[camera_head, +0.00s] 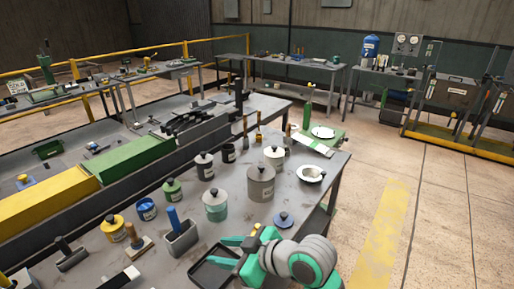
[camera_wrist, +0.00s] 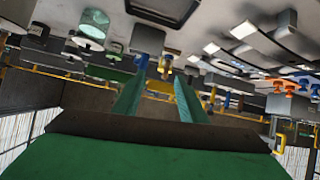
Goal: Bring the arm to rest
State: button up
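My gripper (camera_head: 228,251) is at the bottom middle of the head view, above the near end of the grey workbench (camera_head: 185,262). It reaches in from the right, beside a black tray (camera_head: 205,274). In the wrist view my two green fingers (camera_wrist: 158,90) stand apart with a clear gap, and nothing is seen held between them. A small tan-topped item (camera_head: 255,230) shows just behind the fingers in the head view; I cannot tell whether they touch.
A blue-knobbed lid (camera_head: 284,220), a grey lidded canister (camera_head: 261,182), a teal-and-white jar (camera_head: 215,205) and a white bowl (camera_head: 311,173) stand near my gripper. A blue-handled tool in a grey holder (camera_head: 180,237) is left. Open floor (camera_head: 440,230) lies right.

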jog(key=w+a+r+m+t+y, duration=0.1)
jog(key=w+a+r+m+t, duration=0.1)
jog(key=w+a+m+t, duration=0.45)
jog(key=s+d+f+m+t+h, duration=0.2)
jog(key=s+d+f+m+h, duration=0.3)
jog(key=s+f, duration=0.4)
jog(key=s+d+f+m+t+h, duration=0.25)
jog(key=s+f+m+h, duration=0.3)
jog(key=s+f, duration=0.3)
jog(key=s+d+f+n, duration=0.1)
jog(key=s+d+n, duration=0.1)
jog(key=s, duration=0.9)
jog(key=s+d+f+n+g, duration=0.1)
jog(key=s+d, duration=0.4)
jog(key=s, duration=0.6)
jog(key=shift+d+f+n+g+h, duration=0.15)
jog(key=shift+f+n+g+h, duration=0.2)
jog(key=shift+f+n, duration=0.25)
jog(key=shift+f, duration=0.1)
